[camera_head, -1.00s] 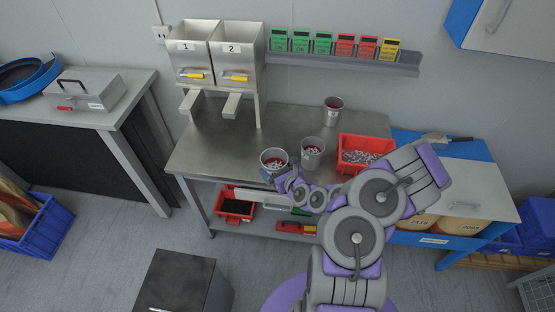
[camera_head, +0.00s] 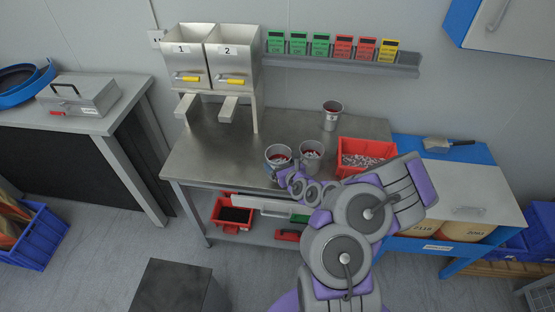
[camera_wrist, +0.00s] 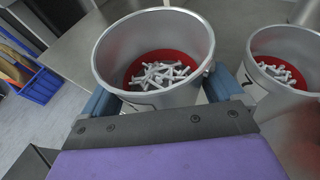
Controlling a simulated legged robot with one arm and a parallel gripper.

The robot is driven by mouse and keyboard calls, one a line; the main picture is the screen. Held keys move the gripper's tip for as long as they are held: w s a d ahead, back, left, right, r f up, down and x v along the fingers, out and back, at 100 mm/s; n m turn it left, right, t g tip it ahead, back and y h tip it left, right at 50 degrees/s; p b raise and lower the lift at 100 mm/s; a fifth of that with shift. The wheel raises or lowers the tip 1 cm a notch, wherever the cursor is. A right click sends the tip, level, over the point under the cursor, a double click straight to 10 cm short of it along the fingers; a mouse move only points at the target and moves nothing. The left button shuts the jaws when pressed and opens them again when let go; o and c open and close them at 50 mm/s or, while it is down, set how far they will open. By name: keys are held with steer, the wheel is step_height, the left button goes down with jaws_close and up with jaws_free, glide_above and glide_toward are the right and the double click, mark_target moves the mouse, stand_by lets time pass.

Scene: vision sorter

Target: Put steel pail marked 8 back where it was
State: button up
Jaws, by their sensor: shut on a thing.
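A steel pail (camera_head: 278,158) with a red inside and pale screw-like parts in it is at the front of the steel table (camera_head: 225,150). In the wrist view the same pail (camera_wrist: 150,40) fills the middle, roughly upright. My gripper (camera_wrist: 160,95) is shut on it, with blue jaws at both sides. In the head view my gripper (camera_head: 277,174) is at the pail's front. I cannot read the pail's number, nor tell whether its base touches the table. A second pail (camera_head: 310,157) with similar contents stands just to its right; it also shows in the wrist view (camera_wrist: 282,60).
A third pail (camera_head: 331,116) stands at the table's back. A red bin (camera_head: 365,148) of parts is at the right end. Hoppers marked 1 (camera_head: 181,62) and 2 (camera_head: 231,62) stand at the back left. The table's left half is clear.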

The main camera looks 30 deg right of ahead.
mark_target(279, 154)
steer(key=w+b, duration=0.1)
steer(key=w, duration=0.1)
steer(key=w+d+b, duration=0.1)
steer(key=w, duration=0.1)
steer(key=w+d+b, duration=0.1)
steer(key=w, duration=0.1)
steer(key=shift+w+f, duration=0.1)
steer(key=shift+f, duration=0.3)
steer(key=shift+w+d, duration=0.2)
steer(key=shift+w, duration=0.45)
step_height(279, 154, down, 4)
steer(key=shift+w+r+b, duration=0.1)
steer(key=shift+r+b, duration=0.1)
steer(key=shift+b, duration=0.65)
steer(key=shift+r, duration=0.15)
steer(key=o, duration=1.1)
